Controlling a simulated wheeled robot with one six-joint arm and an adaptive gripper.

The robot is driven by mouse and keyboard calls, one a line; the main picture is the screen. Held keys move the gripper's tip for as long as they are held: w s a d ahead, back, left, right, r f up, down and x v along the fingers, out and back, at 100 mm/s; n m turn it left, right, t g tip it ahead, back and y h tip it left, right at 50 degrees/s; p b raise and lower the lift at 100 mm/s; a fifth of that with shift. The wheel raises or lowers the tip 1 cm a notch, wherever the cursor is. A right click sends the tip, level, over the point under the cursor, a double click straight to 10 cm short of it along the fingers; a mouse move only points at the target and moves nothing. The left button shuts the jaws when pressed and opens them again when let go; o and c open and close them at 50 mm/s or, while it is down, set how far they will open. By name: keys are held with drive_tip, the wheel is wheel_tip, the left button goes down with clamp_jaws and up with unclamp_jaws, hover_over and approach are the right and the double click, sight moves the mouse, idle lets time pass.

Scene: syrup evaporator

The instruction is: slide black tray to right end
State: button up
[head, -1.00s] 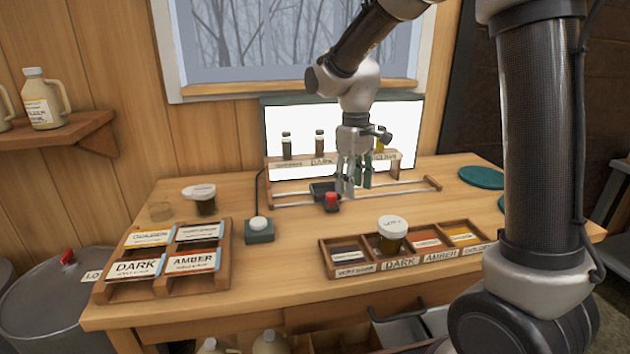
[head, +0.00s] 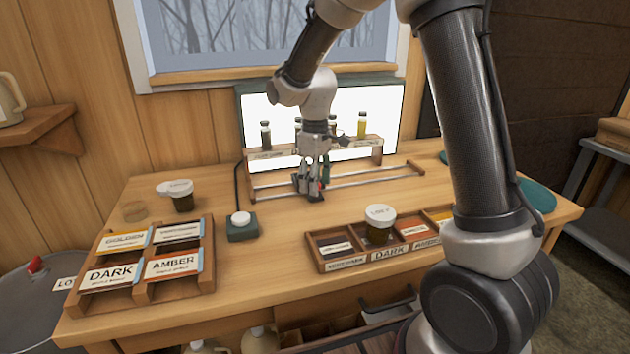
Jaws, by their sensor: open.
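The black tray (head: 297,181) is a small dark carriage on the two rails (head: 378,178) in front of the lit panel. It sits left of the rails' middle and is mostly hidden by my gripper. The rails run clear to the right end (head: 420,172).
A wooden rack with several sample bottles (head: 265,134) stands behind the rails. A green box with a white button (head: 241,220) is left. Label rack (head: 209,262) and compartment box (head: 316,262) with a lidded jar (head: 380,224) are in front.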

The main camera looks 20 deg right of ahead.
drive_tip(key=shift+f, duration=0.1)
clamp_jaws()
drive_tip(key=d, duration=3)
drive_tip(key=shift+d, duration=0.3)
unclamp_jaws()
drive_tip(key=shift+d, duration=0.15)
wheel_tip(320, 180, up, 12)
